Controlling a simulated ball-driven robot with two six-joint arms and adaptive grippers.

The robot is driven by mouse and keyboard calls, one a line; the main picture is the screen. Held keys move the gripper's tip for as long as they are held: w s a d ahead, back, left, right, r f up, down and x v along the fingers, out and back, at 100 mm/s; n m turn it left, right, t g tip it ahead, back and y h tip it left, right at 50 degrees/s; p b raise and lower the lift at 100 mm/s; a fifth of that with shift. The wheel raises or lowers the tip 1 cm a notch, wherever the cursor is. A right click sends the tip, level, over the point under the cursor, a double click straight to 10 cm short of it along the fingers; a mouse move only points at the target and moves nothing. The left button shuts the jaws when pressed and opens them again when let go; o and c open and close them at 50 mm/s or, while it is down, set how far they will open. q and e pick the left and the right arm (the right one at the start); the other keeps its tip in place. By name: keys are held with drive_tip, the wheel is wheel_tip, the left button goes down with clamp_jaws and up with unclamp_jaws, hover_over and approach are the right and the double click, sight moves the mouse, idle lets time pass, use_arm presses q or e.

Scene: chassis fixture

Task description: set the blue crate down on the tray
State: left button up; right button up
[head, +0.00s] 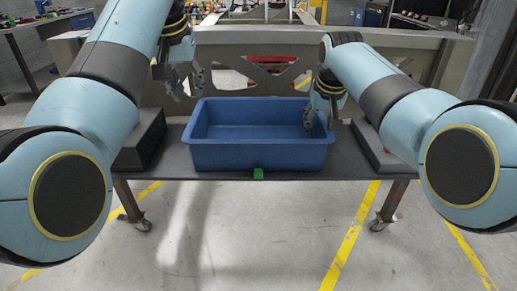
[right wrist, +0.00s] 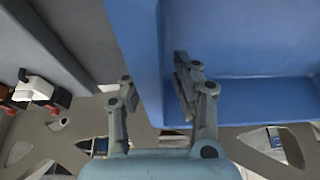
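The blue crate (head: 258,157) is an open, empty-looking bin, upright on the flat grey surface (head: 178,165) of a wheeled stand. I see no separate tray; this surface may be it. My right gripper (head: 320,122) is at the crate's right wall. In the right wrist view, the crate (right wrist: 135,45) has its wall between my right gripper's spread fingers (right wrist: 153,78), one inside and one outside. They look apart from the wall. My left gripper (head: 190,96) is open and empty, just above the crate's left rim.
Dark grey blocks stand on the surface left (head: 141,138) and right (head: 374,148) of the crate. A green marker (head: 258,174) sits at the front edge, centred on the crate. A large grey metal frame (head: 240,45) rises behind. The floor in front is clear.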

drive_tip(key=shift+s+r, duration=0.1)
drive_tip(key=shift+r, duration=0.2)
use_arm(q)
drive_tip(key=shift+s+r, duration=0.1)
drive_tip(key=shift+r, duration=0.25)
use_arm(e)
drive_tip(key=v, duration=1.1)
drive_tip(key=shift+s+r, duration=0.1)
drive_tip(key=shift+r, duration=0.05)
